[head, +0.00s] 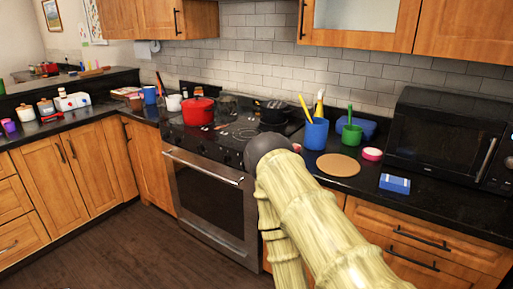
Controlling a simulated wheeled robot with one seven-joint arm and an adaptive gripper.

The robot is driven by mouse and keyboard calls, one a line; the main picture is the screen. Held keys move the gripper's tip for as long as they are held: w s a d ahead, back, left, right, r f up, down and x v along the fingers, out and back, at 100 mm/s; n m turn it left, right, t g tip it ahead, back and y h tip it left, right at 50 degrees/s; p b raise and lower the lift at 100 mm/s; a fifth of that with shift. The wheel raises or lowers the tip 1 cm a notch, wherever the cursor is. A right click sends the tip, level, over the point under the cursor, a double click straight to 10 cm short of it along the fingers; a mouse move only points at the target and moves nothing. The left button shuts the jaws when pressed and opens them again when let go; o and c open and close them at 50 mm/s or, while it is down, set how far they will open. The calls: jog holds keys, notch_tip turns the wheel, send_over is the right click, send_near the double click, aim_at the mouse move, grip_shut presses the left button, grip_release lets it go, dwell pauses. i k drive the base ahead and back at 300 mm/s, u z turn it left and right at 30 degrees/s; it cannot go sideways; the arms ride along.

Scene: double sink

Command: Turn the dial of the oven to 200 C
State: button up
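The oven (210,195) is built into the counter run left of centre. Its steel door is shut, with a bar handle (200,165) along the top. A dark control panel (195,143) with small dark dials runs above the handle. The dials are too small to read, and I cannot tell which one sets the temperature or where it points. My arm reaches in from the lower right and its dark elbow covers the right end of the panel. My gripper does not show in this view.
A red pot (198,111) and a dark pan (272,112) stand on the cooktop. Right of it are a blue utensil cup (316,134), a green cup (351,136), a round brown board (338,165) and a microwave (443,140). The floor (150,245) before the oven is clear.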

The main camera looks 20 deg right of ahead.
aim_at(200, 149)
jog(key=u, duration=0.1)
jog(key=i, duration=0.3)
jog(key=u, duration=0.75)
jog(key=i, duration=1.1)
jog(key=z, duration=0.5)
